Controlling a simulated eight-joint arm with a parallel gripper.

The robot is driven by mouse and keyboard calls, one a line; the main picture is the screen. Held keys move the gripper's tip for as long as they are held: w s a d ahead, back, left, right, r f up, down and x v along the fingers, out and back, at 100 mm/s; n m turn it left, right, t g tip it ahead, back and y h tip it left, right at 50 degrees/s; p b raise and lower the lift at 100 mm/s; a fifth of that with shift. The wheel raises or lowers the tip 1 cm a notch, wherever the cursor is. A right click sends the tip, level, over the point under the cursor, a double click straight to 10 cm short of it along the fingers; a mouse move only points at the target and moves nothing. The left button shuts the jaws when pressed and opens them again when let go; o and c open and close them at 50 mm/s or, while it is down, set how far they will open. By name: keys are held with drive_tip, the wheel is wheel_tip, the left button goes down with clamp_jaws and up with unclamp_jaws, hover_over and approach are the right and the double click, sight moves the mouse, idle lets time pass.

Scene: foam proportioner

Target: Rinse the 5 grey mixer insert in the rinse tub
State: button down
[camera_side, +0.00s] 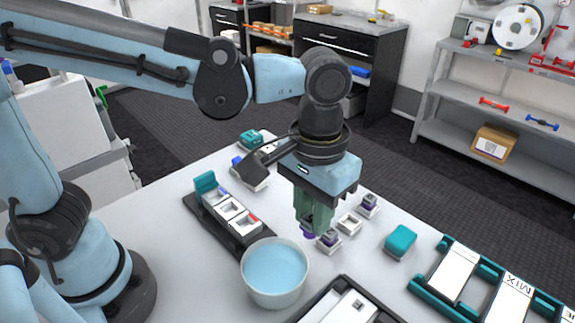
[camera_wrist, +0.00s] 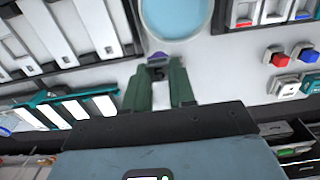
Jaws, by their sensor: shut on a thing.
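My gripper (camera_side: 311,228) is above the table, just behind and to the right of the rinse tub in the side view. Its green fingers (camera_wrist: 163,72) are shut on a small piece with a purple end (camera_wrist: 157,57), likely a mixer insert. The fingers hide most of it, so I cannot tell its number or its grey body. The rinse tub (camera_side: 275,299) is a round white bowl of light blue water. In the wrist view its rim (camera_wrist: 176,38) lies just beyond the fingertips. The held piece looks outside the rim.
Small white holders (camera_side: 349,223), some with purple-marked pieces (camera_side: 328,238), stand close to the gripper. A teal block (camera_side: 400,240) sits right of them. A black tray (camera_side: 232,237) lies left of the tub, another dark tray (camera_side: 305,318) in front, and a teal rack (camera_side: 440,302) at right.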

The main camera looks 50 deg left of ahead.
drive_tip(key=s+a+f, duration=0.3)
drive_tip(key=s+f, duration=0.1)
drive_tip(key=f, duration=0.1)
drive_tip(key=shift+s+a, duration=0.15)
idle(0.4)
drive_tip(key=shift+f, duration=0.1)
drive_tip(key=shift+f, duration=2.5)
drive_tip(key=shift+s, duration=0.45)
drive_tip(key=shift+w, duration=0.85)
drive_tip(key=shift+s, duration=0.15)
